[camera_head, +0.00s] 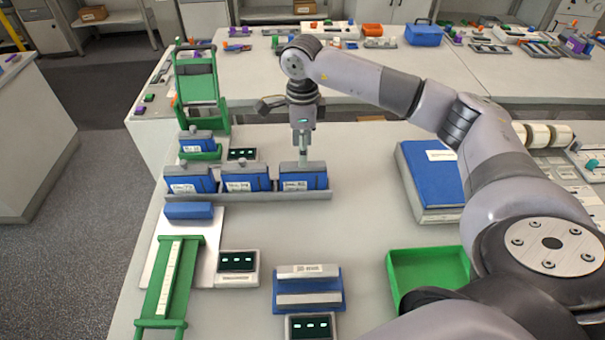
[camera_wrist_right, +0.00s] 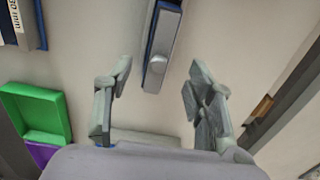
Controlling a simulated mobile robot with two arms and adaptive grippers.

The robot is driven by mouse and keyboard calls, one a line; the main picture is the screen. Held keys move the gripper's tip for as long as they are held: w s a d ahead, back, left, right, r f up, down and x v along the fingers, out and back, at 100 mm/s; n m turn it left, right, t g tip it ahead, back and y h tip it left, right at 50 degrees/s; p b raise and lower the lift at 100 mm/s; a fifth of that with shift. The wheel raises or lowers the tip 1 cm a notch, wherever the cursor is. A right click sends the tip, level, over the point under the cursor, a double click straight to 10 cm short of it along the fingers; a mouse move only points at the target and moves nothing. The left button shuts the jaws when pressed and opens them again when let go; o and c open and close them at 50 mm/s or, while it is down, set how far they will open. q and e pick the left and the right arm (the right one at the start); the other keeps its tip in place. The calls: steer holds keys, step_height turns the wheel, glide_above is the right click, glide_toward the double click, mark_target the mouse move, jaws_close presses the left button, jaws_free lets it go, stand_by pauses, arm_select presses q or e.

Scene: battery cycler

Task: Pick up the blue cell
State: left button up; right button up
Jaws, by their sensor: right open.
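Three blue cells with grey tops and white labels stand upright in a grey rack (camera_head: 250,196): the left cell (camera_head: 190,181), the middle cell (camera_head: 246,178) and the right cell (camera_head: 303,179). My right gripper (camera_head: 303,163) points down just above the top of the right cell. I cannot tell whether it touches. In the right wrist view my right gripper (camera_wrist_right: 163,85) has its fingers spread wide with nothing between them. A grey-topped, blue-edged object (camera_wrist_right: 158,55) lies beyond the fingertips. My left gripper is not in view.
A green stand (camera_head: 200,90) with a smaller blue block (camera_head: 196,143) is behind the rack. A flat blue block (camera_head: 188,211) and a green frame (camera_head: 170,285) are in front. A blue binder (camera_head: 430,185) and a green tray (camera_head: 428,252) lie right. Bare table separates them.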

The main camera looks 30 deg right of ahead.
mark_target(303, 172)
step_height(303, 172, down, 3)
steer(key=shift+w+r+p, duration=0.1)
steer(key=shift+r+p, duration=0.05)
steer(key=shift+p, duration=0.2)
steer(key=shift+f, duration=0.45)
steer(key=shift+f+p, duration=0.3)
steer(key=shift+p, duration=0.25)
steer(key=f+p, duration=0.1)
steer(key=f, duration=0.2)
steer(key=shift+s+f+p, duration=0.2)
steer(key=shift+f+p, duration=0.15)
steer(key=shift+p, duration=0.05)
steer(key=shift+f, duration=0.4)
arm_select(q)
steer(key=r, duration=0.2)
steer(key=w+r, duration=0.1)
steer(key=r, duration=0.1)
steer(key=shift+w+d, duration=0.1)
